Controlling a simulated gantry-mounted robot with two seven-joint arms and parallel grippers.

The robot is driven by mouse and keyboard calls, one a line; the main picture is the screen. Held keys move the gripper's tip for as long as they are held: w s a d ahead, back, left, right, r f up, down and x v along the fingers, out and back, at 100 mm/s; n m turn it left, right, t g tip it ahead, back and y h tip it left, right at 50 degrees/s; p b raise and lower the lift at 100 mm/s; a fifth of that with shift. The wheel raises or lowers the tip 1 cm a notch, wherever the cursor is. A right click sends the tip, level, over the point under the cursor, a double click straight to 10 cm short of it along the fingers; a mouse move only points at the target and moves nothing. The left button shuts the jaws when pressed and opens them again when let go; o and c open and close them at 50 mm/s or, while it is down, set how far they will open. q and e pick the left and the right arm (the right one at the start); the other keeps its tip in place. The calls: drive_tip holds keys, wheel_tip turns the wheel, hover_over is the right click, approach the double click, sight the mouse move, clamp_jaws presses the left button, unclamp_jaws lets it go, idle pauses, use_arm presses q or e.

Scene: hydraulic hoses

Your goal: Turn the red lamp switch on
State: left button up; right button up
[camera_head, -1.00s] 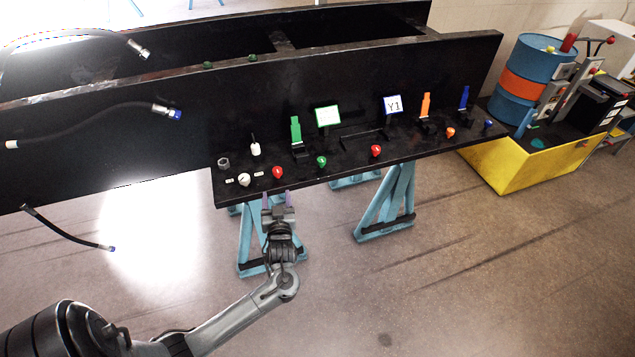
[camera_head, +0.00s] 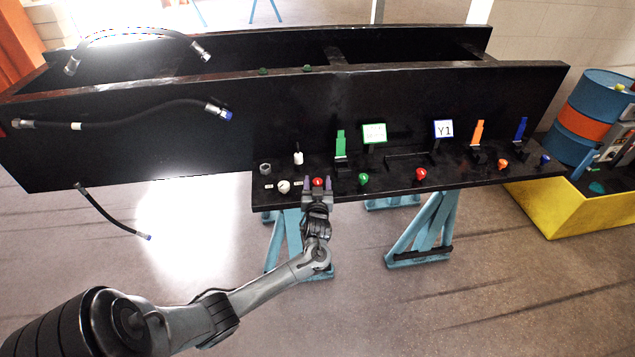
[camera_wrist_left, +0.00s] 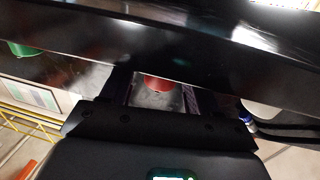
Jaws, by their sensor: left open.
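A red knob (camera_head: 318,181) sits near the left end of the black panel's shelf. My left gripper (camera_head: 317,188) is open, its two purple-tipped fingers to the left and right of this knob. In the left wrist view the red knob (camera_wrist_left: 157,83) shows between the fingers, its lower part on a pale grey area. I cannot tell whether the fingers touch it. A second red knob (camera_head: 421,174) stands further right on the shelf. Which one is the lamp switch is not marked legibly. My right gripper is not in view.
A green upright lever (camera_head: 340,145) and a green-framed sign (camera_head: 374,134) stand behind. Hoses hang at the left. Floor in front is clear.

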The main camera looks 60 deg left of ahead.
use_arm(q)
drive_tip(key=shift+w+a, duration=0.25)
drive_tip(key=shift+a, duration=0.15)
drive_tip(key=c, duration=1)
drive_tip(key=shift+o, duration=0.2)
